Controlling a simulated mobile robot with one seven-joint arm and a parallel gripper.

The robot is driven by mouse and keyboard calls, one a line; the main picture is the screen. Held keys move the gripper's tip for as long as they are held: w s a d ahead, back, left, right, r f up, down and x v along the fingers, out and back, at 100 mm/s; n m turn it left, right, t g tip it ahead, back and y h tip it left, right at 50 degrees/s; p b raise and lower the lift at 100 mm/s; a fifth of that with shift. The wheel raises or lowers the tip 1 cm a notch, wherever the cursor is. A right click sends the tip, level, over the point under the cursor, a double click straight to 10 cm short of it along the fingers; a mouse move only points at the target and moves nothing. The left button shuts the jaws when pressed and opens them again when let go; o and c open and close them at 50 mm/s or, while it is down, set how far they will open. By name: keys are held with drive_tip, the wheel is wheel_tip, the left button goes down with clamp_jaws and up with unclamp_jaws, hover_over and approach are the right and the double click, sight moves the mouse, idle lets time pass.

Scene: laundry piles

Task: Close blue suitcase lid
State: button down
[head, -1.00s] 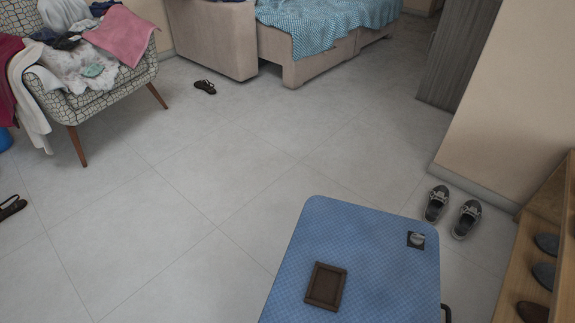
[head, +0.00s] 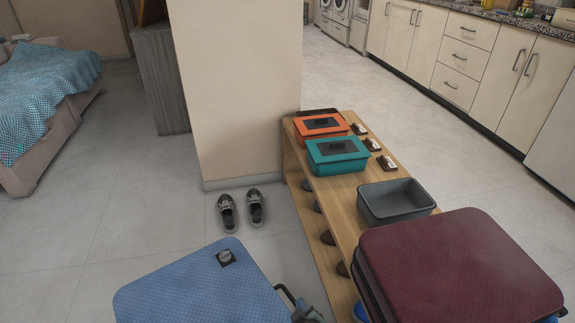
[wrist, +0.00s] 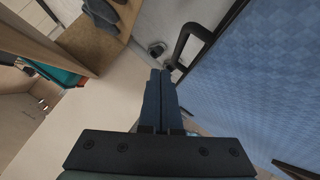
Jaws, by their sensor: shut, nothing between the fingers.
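The blue suitcase (head: 190,290) lies at the bottom of the head view, its patterned top face up with a dark patch (head: 226,257) near the far corner. The top looks flat; its seam is not clearly visible, so I cannot tell if the lid is fully down. In the wrist view the blue face (wrist: 255,85) fills the right side, with the handle (wrist: 183,42) just ahead of my gripper. My gripper (wrist: 160,74) is shut and empty, beside the suitcase; contact is unclear.
A wooden bench (head: 335,225) stands to the right, carrying an orange box (head: 322,126), a teal box (head: 337,154) and a grey bin (head: 395,200). A dark red suitcase (head: 455,265) is at the lower right. Grey shoes (head: 241,208) lie by the wall. Floor at left is open.

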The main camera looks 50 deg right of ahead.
drive_tip(key=s+a+r+p, duration=0.2)
drive_tip(key=s+r+p, duration=0.2)
drive_tip(key=r+p, duration=0.1)
drive_tip(key=shift+s+r+p, duration=0.15)
drive_tip(key=shift+s+p, duration=0.25)
drive_tip(key=shift+p, duration=0.5)
drive_tip(key=shift+a, duration=0.1)
